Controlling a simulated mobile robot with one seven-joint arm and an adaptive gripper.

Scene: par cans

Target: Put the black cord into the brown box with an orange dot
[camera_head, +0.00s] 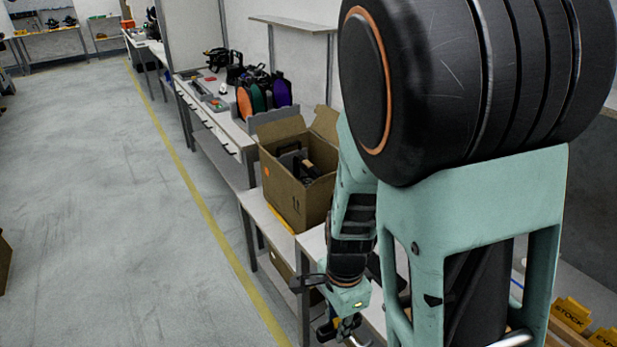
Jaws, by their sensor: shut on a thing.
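The brown box (285,196) stands open on the bench in the middle of the view, its flaps up. A small orange dot (267,172) shows on its left side. Dark items (306,171) lie inside the box; I cannot make out what they are. My gripper (340,329) is low in the view, in front of the box and below its rim, apart from it. It is shut on a dark thing, mostly hidden by the gripper and too small to identify as the black cord.
Behind the box, a bench (222,125) holds a grey holder with orange, green and purple round items (262,96). A shelf (292,22) is on the wall. Yellow bins (572,312) stand at lower right.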

